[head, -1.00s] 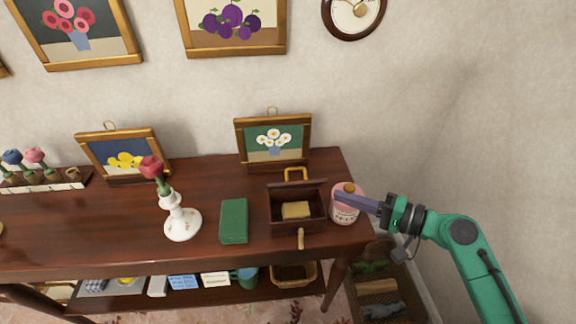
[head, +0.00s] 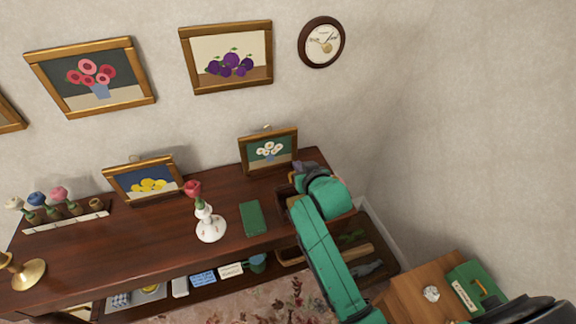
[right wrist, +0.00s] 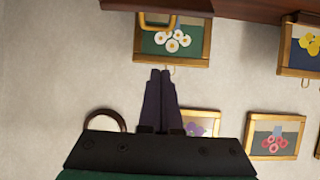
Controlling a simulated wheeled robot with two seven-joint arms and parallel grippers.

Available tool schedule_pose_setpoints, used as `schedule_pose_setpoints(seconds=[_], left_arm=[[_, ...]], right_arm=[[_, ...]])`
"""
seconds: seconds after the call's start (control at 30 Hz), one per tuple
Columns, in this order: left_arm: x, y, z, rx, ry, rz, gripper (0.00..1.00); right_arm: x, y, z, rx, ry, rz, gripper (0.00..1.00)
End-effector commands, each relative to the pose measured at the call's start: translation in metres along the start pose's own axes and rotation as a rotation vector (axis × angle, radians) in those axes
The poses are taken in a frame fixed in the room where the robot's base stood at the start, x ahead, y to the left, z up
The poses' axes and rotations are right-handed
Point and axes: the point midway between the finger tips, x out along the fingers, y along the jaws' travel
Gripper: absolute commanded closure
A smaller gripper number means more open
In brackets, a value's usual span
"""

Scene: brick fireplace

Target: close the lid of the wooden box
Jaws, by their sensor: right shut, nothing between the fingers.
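The wooden box (head: 284,197) stands near the right end of the dark table. In the head view my right arm covers nearly all of it, so its inside is hidden. In the right wrist view its dark lid (right wrist: 190,6) shows at the top edge, with a yellow loop handle (right wrist: 141,24) in front of the daisy picture. The lid appears raised. My right gripper (right wrist: 162,72) is shut and empty, its fingertips pointing toward the handle with a gap in the picture; contact with the lid is not visible. My left gripper is not in view.
A green book (head: 251,219) lies left of the box. A white vase with a red flower (head: 210,228) stands further left. The framed daisy picture (head: 268,151) leans against the wall behind. A small wooden table (head: 415,292) is at lower right.

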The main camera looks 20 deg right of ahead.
Motion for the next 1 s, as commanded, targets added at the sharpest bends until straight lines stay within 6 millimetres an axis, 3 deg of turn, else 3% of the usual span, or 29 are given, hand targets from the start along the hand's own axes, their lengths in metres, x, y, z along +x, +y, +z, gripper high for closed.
schedule_pose_setpoints(seconds=[0.2, 0.5, 0.7, 1.0], left_arm=[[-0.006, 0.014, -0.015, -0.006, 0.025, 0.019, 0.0], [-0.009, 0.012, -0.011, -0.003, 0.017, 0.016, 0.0], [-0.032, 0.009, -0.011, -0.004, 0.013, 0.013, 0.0], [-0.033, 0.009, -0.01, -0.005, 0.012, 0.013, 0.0]], right_arm=[[0.039, 0.001, 0.0, 0.001, -0.002, 0.0, 1.0], [0.096, 0.001, 0.0, 0.003, -0.001, 0.0, 1.0], [0.073, 0.001, 0.024, 0.005, -0.004, 0.0, 1.0], [0.069, 0.001, 0.033, 0.005, 0.0, 0.0, 1.0]])
